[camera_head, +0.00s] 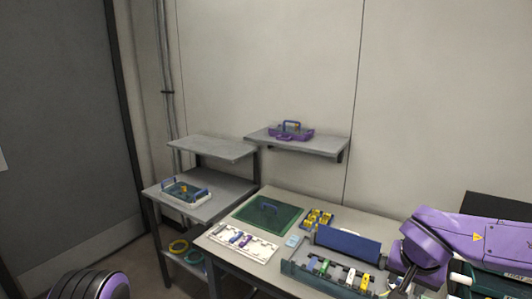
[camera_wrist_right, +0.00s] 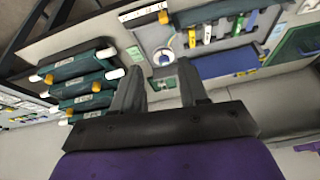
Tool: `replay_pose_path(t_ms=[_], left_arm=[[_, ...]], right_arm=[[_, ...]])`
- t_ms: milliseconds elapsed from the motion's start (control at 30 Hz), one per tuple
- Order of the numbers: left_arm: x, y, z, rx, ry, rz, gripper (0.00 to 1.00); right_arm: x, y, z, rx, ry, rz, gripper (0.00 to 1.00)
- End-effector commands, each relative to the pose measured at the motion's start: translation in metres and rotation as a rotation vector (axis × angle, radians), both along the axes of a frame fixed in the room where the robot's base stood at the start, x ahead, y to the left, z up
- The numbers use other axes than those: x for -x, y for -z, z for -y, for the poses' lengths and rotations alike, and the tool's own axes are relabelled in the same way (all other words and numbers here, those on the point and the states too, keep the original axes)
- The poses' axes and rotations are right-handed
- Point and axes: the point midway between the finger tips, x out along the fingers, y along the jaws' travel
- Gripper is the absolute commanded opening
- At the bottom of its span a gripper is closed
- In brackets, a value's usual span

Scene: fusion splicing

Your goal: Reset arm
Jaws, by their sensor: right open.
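My right arm, purple and dark grey, comes in from the right edge in the head view and bends down at the right end of the table. The fingers of my right gripper are not clear there. In the right wrist view my right gripper (camera_wrist_right: 160,78) shows two dark fingers spread apart with nothing between them. It is open and empty. Of my left arm only a rounded black and purple part shows at the lower left in the head view; its gripper is not in view.
The table holds a green mat (camera_head: 289,216), a white tray (camera_head: 262,252), a yellow-slotted holder (camera_head: 318,217) and an open blue-lidded case (camera_head: 347,243). Shelves carry a purple caddy (camera_head: 291,134) and a white tray (camera_head: 170,190). Dark green units (camera_wrist_right: 85,85) appear left of the right gripper.

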Motion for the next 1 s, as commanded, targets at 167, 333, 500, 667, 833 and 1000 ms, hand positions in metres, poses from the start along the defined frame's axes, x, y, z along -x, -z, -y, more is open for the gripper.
replay_pose_path(t_ms=[167, 333, 500, 667, 833, 1000], left_arm=[[-0.001, 0.000, 0.000, 0.000, 0.000, 0.001, 0.43], [-0.001, 0.000, 0.000, 0.000, 0.000, 0.001, 0.43], [0.000, 0.002, 0.000, -0.001, 0.000, 0.001, 0.43], [-0.001, 0.015, 0.000, -0.001, 0.000, 0.001, 0.43], [-0.001, 0.046, 0.000, -0.001, 0.000, 0.001, 0.43], [-0.001, 0.071, 0.000, -0.001, 0.000, 0.001, 0.43]], right_arm=[[-0.005, -0.002, 0.004, -0.027, 0.121, 0.057, 0.43], [-0.013, -0.004, 0.011, -0.044, 0.261, 0.159, 0.43], [-0.024, 0.001, 0.021, -0.038, 0.421, 0.317, 0.43], [-0.028, 0.057, 0.030, 0.005, 0.534, 0.478, 0.43], [0.006, 0.203, 0.021, 0.022, 0.460, 0.543, 0.43], [0.090, 0.332, 0.005, 0.005, 0.267, 0.367, 0.43]])
